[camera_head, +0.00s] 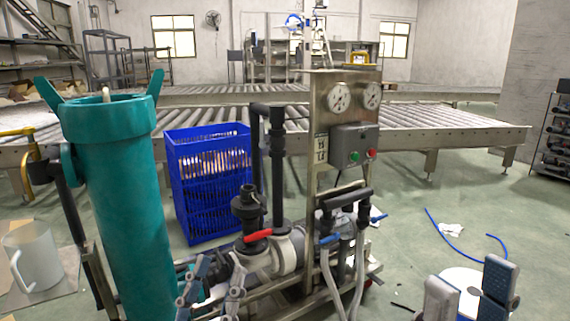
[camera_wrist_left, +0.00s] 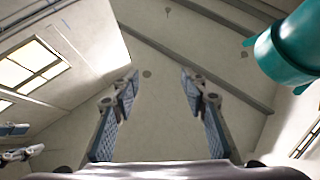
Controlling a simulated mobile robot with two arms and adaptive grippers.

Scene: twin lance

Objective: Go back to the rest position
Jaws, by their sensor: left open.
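My left gripper (camera_head: 213,284) is low in the head view, just right of the teal cylinder's lower part. In the left wrist view its two padded fingers (camera_wrist_left: 160,92) stand wide apart with nothing between them. My right gripper (camera_head: 471,292) is at the lower right of the head view, fingers apart and no object visibly held. The tall teal cylinder (camera_head: 118,185) stands open-topped at the left, with a pale tip (camera_head: 106,94) showing at its mouth. It also appears at the upper right of the left wrist view (camera_wrist_left: 290,45).
A pump stand with gauges (camera_head: 340,98) and a red-handled valve (camera_head: 257,236) stands close ahead. A blue crate (camera_head: 207,205) is behind it. A white jug (camera_head: 36,262) is at far left. A roller conveyor (camera_head: 440,118) crosses behind. Floor at right is mostly clear, with a blue hose (camera_head: 447,228).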

